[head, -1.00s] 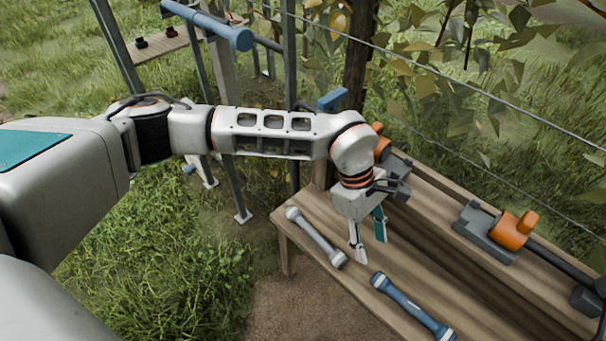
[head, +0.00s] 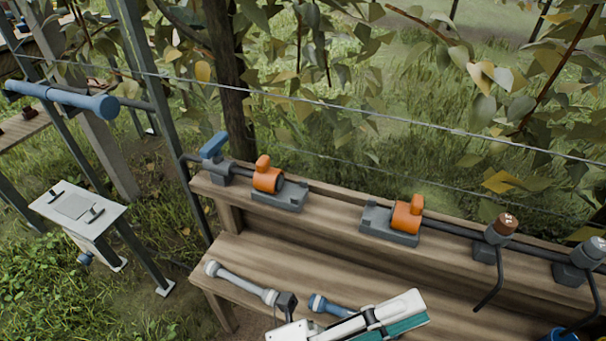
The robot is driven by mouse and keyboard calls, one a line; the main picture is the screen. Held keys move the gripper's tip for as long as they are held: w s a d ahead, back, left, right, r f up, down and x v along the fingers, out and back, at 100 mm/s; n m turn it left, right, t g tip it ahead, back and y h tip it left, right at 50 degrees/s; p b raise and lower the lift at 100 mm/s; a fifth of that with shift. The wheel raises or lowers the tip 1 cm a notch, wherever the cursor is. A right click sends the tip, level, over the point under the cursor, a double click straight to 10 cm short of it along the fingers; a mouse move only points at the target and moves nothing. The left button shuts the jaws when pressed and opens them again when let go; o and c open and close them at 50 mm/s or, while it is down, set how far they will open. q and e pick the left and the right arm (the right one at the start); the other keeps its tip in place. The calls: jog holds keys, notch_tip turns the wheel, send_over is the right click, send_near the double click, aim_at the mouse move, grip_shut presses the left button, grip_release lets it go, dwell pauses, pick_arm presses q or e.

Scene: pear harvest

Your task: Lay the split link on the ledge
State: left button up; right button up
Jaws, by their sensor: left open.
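My left gripper (head: 424,310) is at the bottom of the head view, above the lower board of the wooden bench. Its white and teal fingers are open and point right, with nothing visible between them. A grey link (head: 240,284) with pale ends lies on the lower board (head: 375,274), left of the gripper. A blue link (head: 319,301) lies there too, mostly hidden behind the gripper. I cannot tell which link is split. The bench's raised back board (head: 335,212) forms a ledge. My right gripper is not in view.
Two orange-and-grey valve-like fittings (head: 268,180) (head: 407,214) sit on the raised board along a dark pipe. A blue-handled fitting (head: 215,150) is at its left end, and brown-topped (head: 503,228) and grey-topped (head: 592,252) fittings are right. Wires cross behind.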

pick_arm(q)
jog(key=w+a+f+n+t+y, duration=0.2)
jog(key=a+f+n+t+y, duration=0.3)
jog(key=n, duration=0.4)
jog(key=w+a+f+n+t+y, duration=0.2)
jog(key=a+n+t+y, duration=0.35)
jog(key=a+n, duration=0.35)
jog(key=s+a+f+n+g+y, duration=0.5)
jog(key=s+a+f+n+y, duration=0.2)
jog(key=s+a+f+n, duration=0.3)
notch_tip(320, 180, down, 3)
jog(key=shift+a+f+n, duration=0.2)
jog(key=shift+a+n, duration=0.5)
jog(key=shift+a, duration=0.3)
jog(key=shift+s, duration=0.1)
